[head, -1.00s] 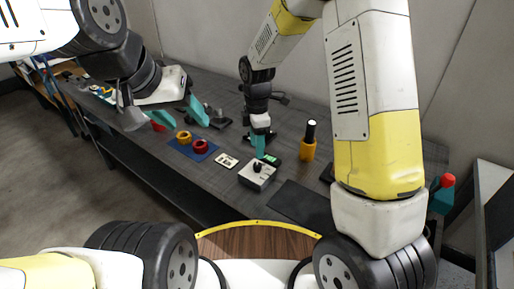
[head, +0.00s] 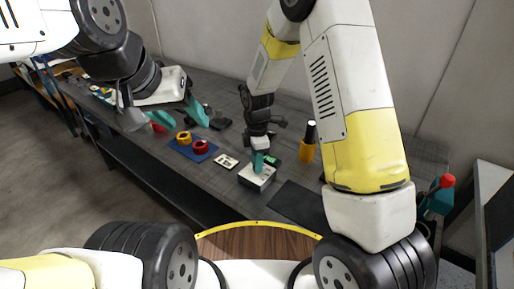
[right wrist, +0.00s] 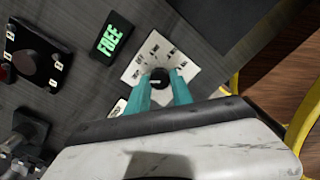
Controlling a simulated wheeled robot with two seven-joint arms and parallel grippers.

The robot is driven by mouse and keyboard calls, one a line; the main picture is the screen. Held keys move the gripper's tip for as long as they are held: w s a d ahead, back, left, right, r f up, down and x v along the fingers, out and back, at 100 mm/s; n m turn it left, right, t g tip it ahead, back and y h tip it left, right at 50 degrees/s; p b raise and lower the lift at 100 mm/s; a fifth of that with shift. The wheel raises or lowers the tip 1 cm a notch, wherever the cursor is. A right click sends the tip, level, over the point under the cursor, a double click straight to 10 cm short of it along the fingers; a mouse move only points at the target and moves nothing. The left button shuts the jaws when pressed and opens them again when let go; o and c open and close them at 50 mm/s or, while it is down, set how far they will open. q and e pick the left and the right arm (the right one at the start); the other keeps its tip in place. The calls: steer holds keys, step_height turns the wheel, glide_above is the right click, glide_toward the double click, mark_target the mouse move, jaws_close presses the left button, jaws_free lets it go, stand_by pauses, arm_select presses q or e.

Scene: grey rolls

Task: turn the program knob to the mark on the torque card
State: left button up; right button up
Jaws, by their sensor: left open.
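The program knob (right wrist: 159,76) is dark and round, on top of a pale box (head: 256,177) with printed marks around the dial, also in the right wrist view (right wrist: 134,74). My right gripper (head: 258,168) is down at the box. In the right wrist view its teal fingertips (right wrist: 161,78) lie on either side of the knob; whether they press on it I cannot tell. A small white card (head: 226,162), likely the torque card, lies left of the box; its marking is too small to read. My left gripper (head: 190,112) is open and empty above the bench's left part.
A small dark display with green lettering (right wrist: 111,38) stands beside the box. A blue mat (head: 194,150) holds a yellow ring and a red ring. An orange holder (head: 307,151) stands behind right. A dark flat pad (head: 297,202) lies to the right of the box.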

jaws_close()
